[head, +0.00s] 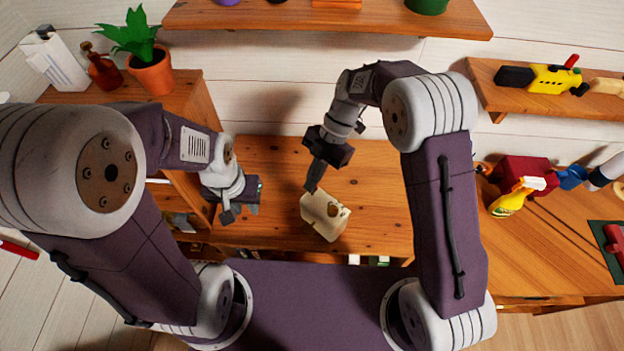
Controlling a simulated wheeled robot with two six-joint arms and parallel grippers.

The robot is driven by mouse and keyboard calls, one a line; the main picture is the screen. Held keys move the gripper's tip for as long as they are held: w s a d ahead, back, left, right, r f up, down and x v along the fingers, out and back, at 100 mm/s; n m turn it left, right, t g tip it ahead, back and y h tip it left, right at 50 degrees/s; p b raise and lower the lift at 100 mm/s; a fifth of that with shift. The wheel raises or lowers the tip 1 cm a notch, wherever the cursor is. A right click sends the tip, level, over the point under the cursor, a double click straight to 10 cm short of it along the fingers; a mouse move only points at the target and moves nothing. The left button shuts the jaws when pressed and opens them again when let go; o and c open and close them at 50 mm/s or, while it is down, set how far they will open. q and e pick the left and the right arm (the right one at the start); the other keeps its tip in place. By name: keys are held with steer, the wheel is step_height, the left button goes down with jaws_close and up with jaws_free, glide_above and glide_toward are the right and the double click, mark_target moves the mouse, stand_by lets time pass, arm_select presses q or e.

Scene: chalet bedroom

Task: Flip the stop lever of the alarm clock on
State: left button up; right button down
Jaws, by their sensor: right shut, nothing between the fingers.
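The alarm clock (322,222) is a small cream box with dark and brown details on its upper side. It stands on the wooden desk (370,190) near the front edge. I cannot make out its stop lever clearly at this size. My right gripper (312,188) is shut and empty, pointing down with its tips at the clock's upper left edge. I cannot tell whether they touch it. My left gripper (241,214) is open and empty, to the left of the clock and apart from it.
A potted plant (152,72) stands on a wooden cabinet at the left. Shelves hang above the desk and at the upper right, where a yellow toy (552,78) lies. A dark red box (520,172) and a yellow object (510,202) are on the right-hand surface. The desk behind the clock is clear.

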steer(key=shift+w+d+r, duration=0.1)
steer(key=shift+w+r, duration=0.2)
steer(key=shift+r, duration=0.05)
steer(key=w+d+r+b, duration=0.1)
steer(key=w+d+r, duration=0.2)
steer(key=w+d, duration=0.6)
steer(key=shift+w+r, duration=0.3)
steer(key=shift+w, duration=0.55)
steer(key=shift+d, duration=0.1)
steer(key=shift+s+f, duration=0.1)
